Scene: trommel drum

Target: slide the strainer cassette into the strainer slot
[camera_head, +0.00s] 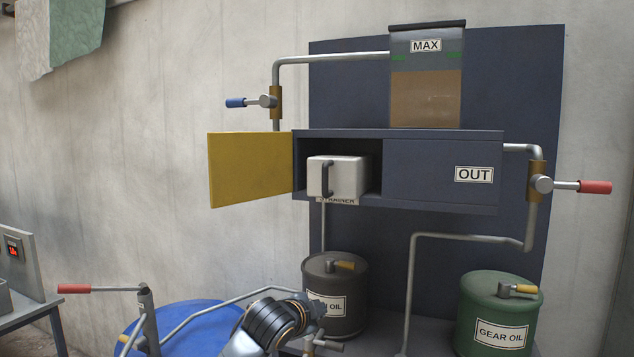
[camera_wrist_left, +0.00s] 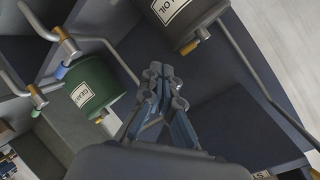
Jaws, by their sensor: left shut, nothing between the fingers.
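The strainer cassette (camera_head: 347,176), a pale box with a dark upright handle (camera_head: 327,178) on its front, sits in the open strainer slot (camera_head: 371,160) of the dark cabinet. Its front appears to stick out past the opening and covers part of the strainer label (camera_head: 338,201). How far in it sits cannot be told. My left gripper (camera_wrist_left: 168,76) is shut and empty in the left wrist view. In the head view my left wrist is low, below the cabinet and apart from the cassette. My right gripper is not in view.
The yellow door (camera_head: 250,169) stands open to the left of the slot. A dark oil can (camera_head: 335,270), a green gear oil can (camera_head: 500,310) and pipes stand below the cabinet. A red-handled valve (camera_head: 545,185) sticks out right; a blue-handled one (camera_head: 265,101) is upper left.

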